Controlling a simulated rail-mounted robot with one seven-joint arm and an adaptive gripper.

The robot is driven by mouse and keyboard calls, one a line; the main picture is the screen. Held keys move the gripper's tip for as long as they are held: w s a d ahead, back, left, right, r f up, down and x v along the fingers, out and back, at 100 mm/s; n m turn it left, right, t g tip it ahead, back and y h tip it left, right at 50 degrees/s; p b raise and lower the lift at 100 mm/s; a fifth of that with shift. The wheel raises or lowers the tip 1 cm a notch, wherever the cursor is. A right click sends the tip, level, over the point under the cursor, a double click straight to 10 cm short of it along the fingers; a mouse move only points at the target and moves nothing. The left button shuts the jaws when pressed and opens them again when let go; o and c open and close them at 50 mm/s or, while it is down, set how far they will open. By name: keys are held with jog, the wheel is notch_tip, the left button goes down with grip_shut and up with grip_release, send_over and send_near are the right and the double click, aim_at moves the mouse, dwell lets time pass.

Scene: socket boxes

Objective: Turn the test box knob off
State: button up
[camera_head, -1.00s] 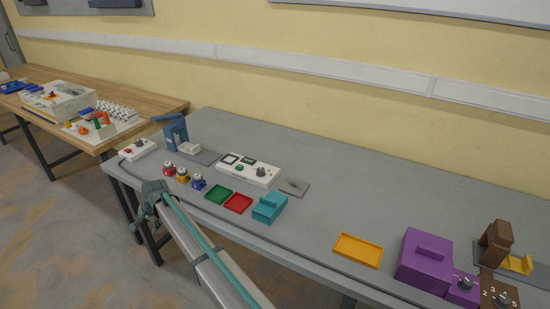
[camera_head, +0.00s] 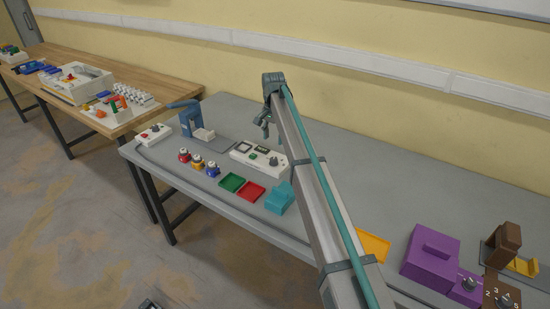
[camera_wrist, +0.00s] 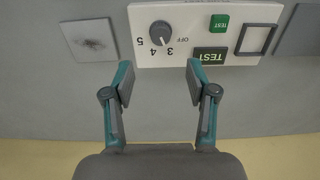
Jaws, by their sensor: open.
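The white test box (camera_head: 245,156) lies on the grey table in the head view, partly hidden by my arm. In the wrist view the box (camera_wrist: 222,45) appears upside down, with a grey knob (camera_wrist: 161,33), a green button (camera_wrist: 219,23) and a dark TEST label (camera_wrist: 211,55). Marks 3, 4, 5 and OFF surround the knob; its exact setting is too small to tell. My gripper (camera_wrist: 159,80) is open and empty, its fingers apart and below the knob in the picture. In the head view my gripper (camera_head: 265,120) hangs above the box.
A grey plate with a dark smudge (camera_wrist: 89,41) lies beside the box. Red, yellow and blue knobbed pieces (camera_head: 197,162), green (camera_head: 232,182) and red (camera_head: 250,192) trays and a teal block (camera_head: 279,199) stand in front. A blue device (camera_head: 187,117) stands behind left.

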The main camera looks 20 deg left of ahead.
aim_at(274, 159)
notch_tip(274, 159, down, 11)
jog(key=p, duration=0.2)
jog(key=shift+r+p, duration=0.15)
jog(key=shift+p, duration=0.25)
grip_shut()
jog(key=shift+n, duration=0.3)
jog(key=n+b, duration=0.1)
jog(key=n, duration=0.2)
jog(key=n+b, duration=0.1)
jog(key=n, duration=0.4)
jog(key=shift+b, duration=0.3)
jog(key=shift+n, duration=0.3)
grip_release()
